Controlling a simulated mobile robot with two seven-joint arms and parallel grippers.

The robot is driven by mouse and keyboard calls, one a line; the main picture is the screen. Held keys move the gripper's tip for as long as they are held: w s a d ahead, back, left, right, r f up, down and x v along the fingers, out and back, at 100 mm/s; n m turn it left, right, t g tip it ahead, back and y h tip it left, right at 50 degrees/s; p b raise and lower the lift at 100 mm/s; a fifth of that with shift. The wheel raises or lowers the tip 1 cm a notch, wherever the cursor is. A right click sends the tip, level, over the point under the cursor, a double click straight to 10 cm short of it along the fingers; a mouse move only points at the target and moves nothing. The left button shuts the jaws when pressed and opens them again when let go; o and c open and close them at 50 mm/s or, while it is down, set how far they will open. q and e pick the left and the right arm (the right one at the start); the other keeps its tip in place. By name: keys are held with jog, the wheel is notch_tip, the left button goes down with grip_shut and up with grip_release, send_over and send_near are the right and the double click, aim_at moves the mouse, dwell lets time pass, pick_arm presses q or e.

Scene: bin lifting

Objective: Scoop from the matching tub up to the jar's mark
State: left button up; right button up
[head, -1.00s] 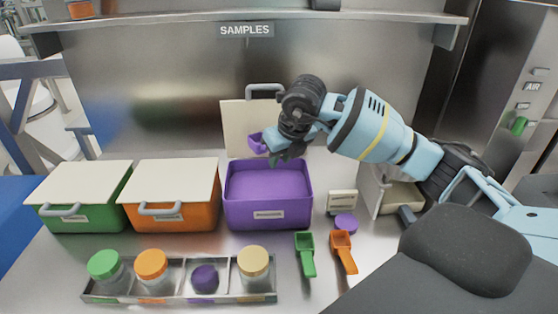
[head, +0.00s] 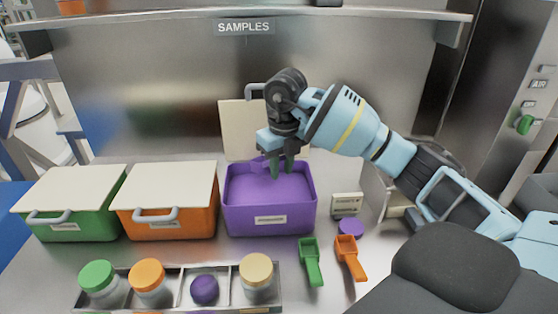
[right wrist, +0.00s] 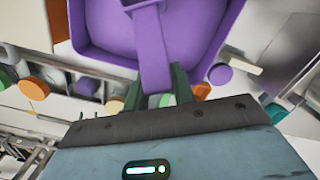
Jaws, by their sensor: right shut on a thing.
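The purple tub (head: 270,219) stands open, its pale lid (head: 236,130) raised behind it and purple contents inside. My right gripper (head: 281,170) points down over the tub, shut on the purple scoop (right wrist: 154,62) by its handle. A purple lid (head: 350,227) lies right of the tub. My left gripper is not in view.
A green tub (head: 80,228) and an orange tub (head: 172,225) stand closed at left. Green, orange and tan capped jars share the rack. A green scoop (head: 311,262) and an orange scoop (head: 349,256) lie in front at right. A small labelled box (head: 346,204) stands beside the purple tub.

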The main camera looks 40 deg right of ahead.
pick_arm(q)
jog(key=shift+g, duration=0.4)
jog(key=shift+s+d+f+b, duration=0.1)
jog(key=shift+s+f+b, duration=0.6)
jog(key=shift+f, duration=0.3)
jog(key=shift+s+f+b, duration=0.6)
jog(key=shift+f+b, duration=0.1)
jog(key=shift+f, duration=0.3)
pick_arm(e)
notch_tip(320, 180, down, 8)
jog(key=shift+f, duration=0.25)
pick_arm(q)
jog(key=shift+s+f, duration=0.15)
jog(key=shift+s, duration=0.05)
pick_arm(e)
jog(key=shift+w, duration=0.1)
